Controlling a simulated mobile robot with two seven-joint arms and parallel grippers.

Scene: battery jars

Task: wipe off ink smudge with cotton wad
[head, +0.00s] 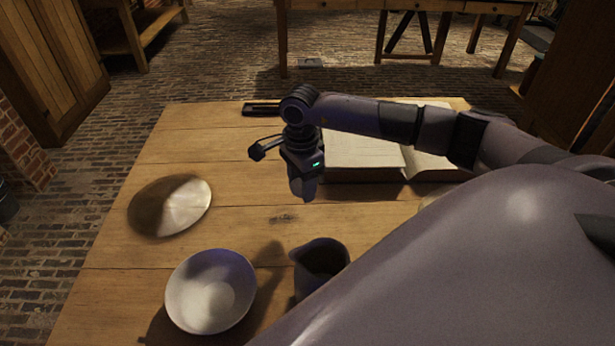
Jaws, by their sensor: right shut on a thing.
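A small dark ink smudge (285,218) marks the bare wood of the table, in front of the open book. My right gripper (303,190) points down just behind and to the right of the smudge. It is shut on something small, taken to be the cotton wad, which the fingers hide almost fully. I cannot tell whether the fingertips touch the table. My left gripper is not in view.
A shallow round dish (188,207) lies at the left, a white bowl (210,291) at the front and a dark jug (322,259) to its right. An open book (362,150) lies behind my right arm. A dark flat case (261,108) lies at the table's (205,143) back.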

